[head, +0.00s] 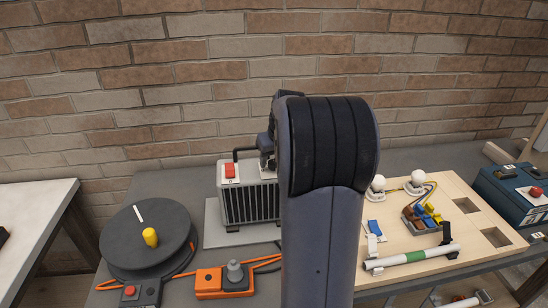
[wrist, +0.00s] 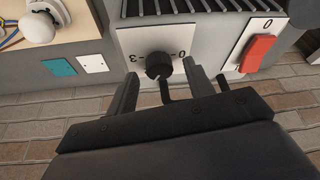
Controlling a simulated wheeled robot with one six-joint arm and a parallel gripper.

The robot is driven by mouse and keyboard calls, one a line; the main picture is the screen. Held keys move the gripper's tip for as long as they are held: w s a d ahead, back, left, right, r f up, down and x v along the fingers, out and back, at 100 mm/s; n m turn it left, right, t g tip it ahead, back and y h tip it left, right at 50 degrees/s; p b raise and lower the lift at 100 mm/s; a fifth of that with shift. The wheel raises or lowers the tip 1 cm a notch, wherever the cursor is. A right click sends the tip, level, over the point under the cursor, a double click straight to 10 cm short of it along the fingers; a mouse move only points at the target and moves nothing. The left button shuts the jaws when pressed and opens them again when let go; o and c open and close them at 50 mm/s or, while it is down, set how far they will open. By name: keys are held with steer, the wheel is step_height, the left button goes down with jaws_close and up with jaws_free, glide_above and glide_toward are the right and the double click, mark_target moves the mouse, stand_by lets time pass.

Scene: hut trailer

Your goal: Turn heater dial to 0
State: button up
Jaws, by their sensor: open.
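The heater (head: 236,206) is a grey box with a dark grille, standing on the bench against the brick wall. In the wrist view, its dial (wrist: 158,65) is a round black knob on a white plate (wrist: 130,42). A 0 mark shows on the right of the knob and a 3 mark on the left. The knob's pointer is too dark to read. My gripper (wrist: 160,71) is open, one finger on each side of the knob, with gaps visible. In the head view my arm hides the dial and the gripper's fingertips.
A red rocker switch (wrist: 258,53) sits beside the dial; it also shows in the head view (head: 230,171). A dark cable reel (head: 150,240) and an orange box (head: 222,283) with a cable lie at left. A wooden board (head: 400,225) with bulbs and wiring lies at right.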

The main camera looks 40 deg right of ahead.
steer(key=shift+w+f, duration=0.15)
steer(key=shift+f, duration=0.15)
steer(key=shift+c, duration=0.4)
steer(key=c, duration=0.9)
